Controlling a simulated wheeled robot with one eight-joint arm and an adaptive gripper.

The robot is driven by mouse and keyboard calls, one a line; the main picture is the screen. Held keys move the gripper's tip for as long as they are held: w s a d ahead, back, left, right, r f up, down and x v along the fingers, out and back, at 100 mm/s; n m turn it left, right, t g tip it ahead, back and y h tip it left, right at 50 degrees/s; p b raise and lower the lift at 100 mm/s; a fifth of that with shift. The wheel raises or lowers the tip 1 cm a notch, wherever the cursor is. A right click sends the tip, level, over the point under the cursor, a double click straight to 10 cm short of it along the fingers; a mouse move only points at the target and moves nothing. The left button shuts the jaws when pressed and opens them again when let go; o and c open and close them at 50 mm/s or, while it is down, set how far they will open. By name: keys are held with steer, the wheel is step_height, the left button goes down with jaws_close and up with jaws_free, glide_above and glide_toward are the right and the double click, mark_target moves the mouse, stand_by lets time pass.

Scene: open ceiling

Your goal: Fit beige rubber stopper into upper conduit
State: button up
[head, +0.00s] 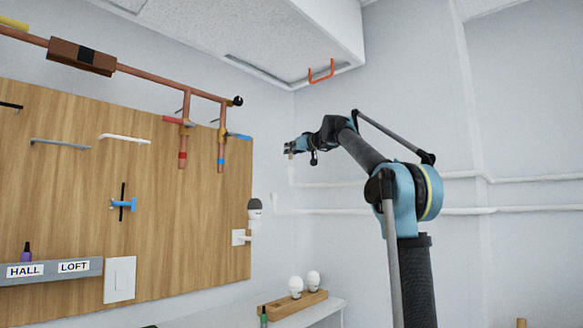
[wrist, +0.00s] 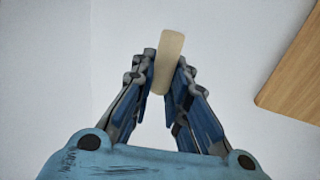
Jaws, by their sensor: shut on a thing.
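My gripper (head: 288,147) is raised in the middle of the head view, out at the end of my arm, near the corner of the walls. In the wrist view its two fingers (wrist: 166,66) are closed on the beige stopper (wrist: 168,50), a smooth rounded piece that sticks out past the fingertips. The stopper is too small to make out clearly in the head view. The upper conduit (head: 340,184) is a white pipe along the wall, below my gripper in the picture.
A wooden board (head: 80,160) with copper pipes (head: 140,74), valves and hooks covers the left wall; its edge shows in the wrist view (wrist: 297,75). A ceiling box (head: 250,35) with an orange handle (head: 321,72) hangs above. Bulbs in a wooden holder (head: 292,305) stand below.

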steer(key=shift+f, duration=2.7)
steer(key=o, duration=0.8)
steer(key=v, duration=1.2)
